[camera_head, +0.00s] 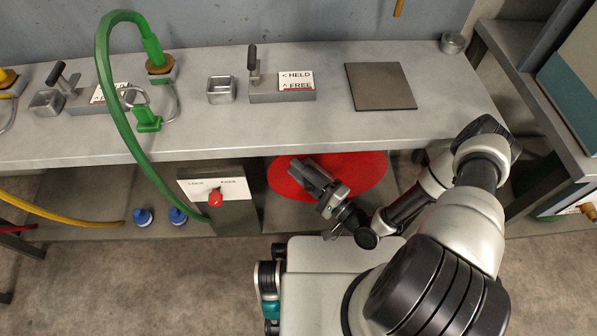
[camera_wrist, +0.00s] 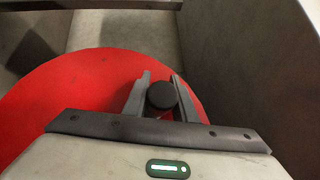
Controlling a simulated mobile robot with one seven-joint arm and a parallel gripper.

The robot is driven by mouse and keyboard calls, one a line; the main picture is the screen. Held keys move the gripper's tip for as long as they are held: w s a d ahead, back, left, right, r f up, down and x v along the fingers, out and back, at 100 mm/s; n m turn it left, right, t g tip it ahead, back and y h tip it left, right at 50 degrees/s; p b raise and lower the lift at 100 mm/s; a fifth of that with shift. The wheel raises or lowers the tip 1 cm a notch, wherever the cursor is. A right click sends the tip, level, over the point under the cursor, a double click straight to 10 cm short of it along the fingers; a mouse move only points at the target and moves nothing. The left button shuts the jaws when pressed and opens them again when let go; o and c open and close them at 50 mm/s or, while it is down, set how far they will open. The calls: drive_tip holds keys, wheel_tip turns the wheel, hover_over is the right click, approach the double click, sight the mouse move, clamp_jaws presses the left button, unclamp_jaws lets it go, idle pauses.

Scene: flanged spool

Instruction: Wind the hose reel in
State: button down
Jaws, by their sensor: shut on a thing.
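The hose reel shows as a large red disc (camera_head: 352,172) under the bench, and it also fills much of the wrist view (camera_wrist: 70,85). A round black crank knob (camera_wrist: 162,96) stands off the disc near its edge. My gripper (camera_wrist: 157,92) has its two grey fingers on either side of the knob and is shut on it. In the head view my gripper (camera_head: 312,178) lies in front of the disc and hides part of it; the knob cannot be made out there. A green hose (camera_head: 112,120) arches over the bench and runs down to a panel left of the reel.
A white panel with a red knob (camera_head: 215,198) stands left of the reel. On the bench are a lever block with a HELD/FREE label (camera_head: 296,80), a small metal cup (camera_head: 221,90) and a dark plate (camera_head: 380,86). A grey wall (camera_wrist: 245,60) rises close to the right of my gripper.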

drive_tip(key=c, duration=1.5)
unclamp_jaws()
drive_tip(key=shift+o, duration=0.2)
drive_tip(key=shift+s, duration=0.1)
drive_tip(key=p+v, duration=0.1)
drive_tip(key=v, duration=1.6)
drive_tip(key=shift+d, duration=0.2)
